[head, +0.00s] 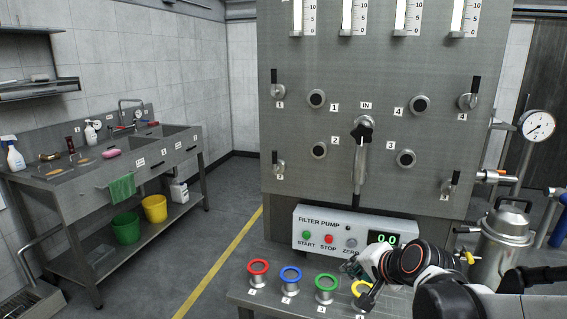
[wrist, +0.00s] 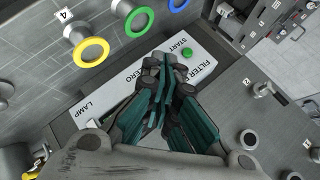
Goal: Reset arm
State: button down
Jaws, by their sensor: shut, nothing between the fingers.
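My gripper (head: 354,268) hangs in front of the filter pump box (head: 312,222), above the bench with the coloured ring fittings. My arm comes in from the lower right. In the wrist view my gripper's teal fingers (wrist: 166,68) are closed together and empty. They hide part of the filter pump box (wrist: 95,120), including the area beside the green START button (wrist: 187,52). In the head view the box's display (head: 386,239) is partly hidden by my arm.
The bench holds red (head: 258,267), blue (head: 290,274), green (head: 326,283) and yellow (head: 362,289) ring fittings; my arm partly covers the yellow one. A valve panel (head: 385,75) rises behind. A metal vessel (head: 506,240) stands right. Open floor (head: 222,195) lies left, before a sink table (head: 60,192).

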jog(key=s+d+r+n+g+h, duration=0.1)
jog(key=s+n, duration=0.3)
jog(key=s, duration=0.6)
jog(key=s+d+r+n+g+h, duration=0.1)
jog(key=s+n, duration=0.4)
jog(key=s, duration=0.5)
jog(key=shift+s+d+g+h, duration=0.3)
jog(key=shift+d+h, duration=0.25)
jog(key=shift+h, duration=0.15)
jog(key=shift+r, duration=0.1)
